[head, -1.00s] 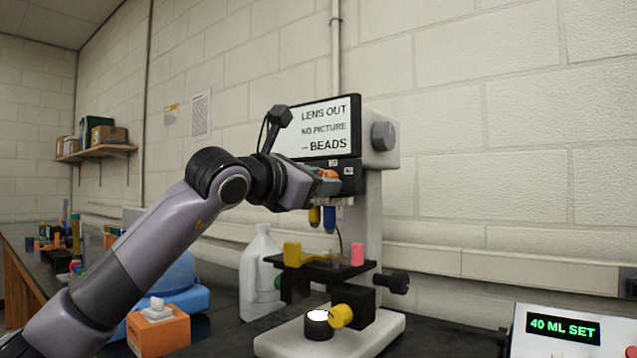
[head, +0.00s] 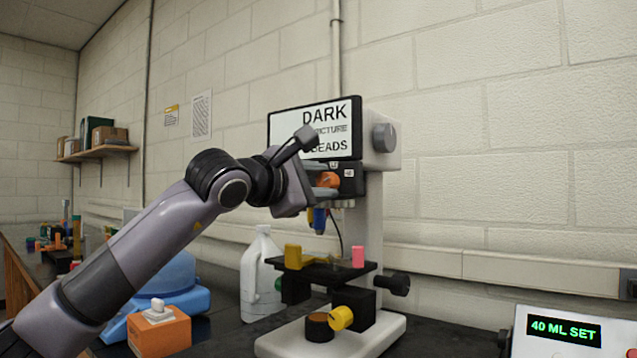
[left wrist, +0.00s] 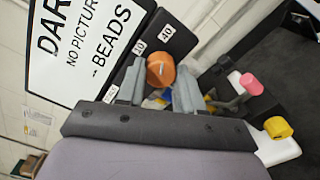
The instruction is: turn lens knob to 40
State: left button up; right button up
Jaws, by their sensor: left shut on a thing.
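The orange lens knob (head: 328,180) sits on the front of the black head of the microscope (head: 378,220), under its screen. My left gripper (head: 322,181) is shut on the knob, with one finger on each side of it. In the left wrist view the knob (left wrist: 160,70) lies between the two grey fingers. Labels reading 10 and 40 show beside it there, and a third label is partly hidden. The screen (head: 325,118) reads "DARK", with lower lines partly covered by my wrist. Yellow and blue lenses (head: 319,220) hang below the knob. My right gripper is out of view.
A black stage (head: 325,270) with yellow and pink parts is below the lenses. A yellow knob (head: 341,318) is by the base. A white jug (head: 260,275) and an orange tissue box (head: 160,332) stand left. A display box (head: 565,330) is at right.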

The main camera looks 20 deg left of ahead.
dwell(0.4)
pick_arm(q)
jog(key=o, duration=1)
jog(key=shift+s+a, duration=0.2)
jog(key=shift+s, duration=0.3)
jog(key=b+v, duration=0.2)
jog(key=v, duration=0.4)
jog(key=shift+s, duration=0.1)
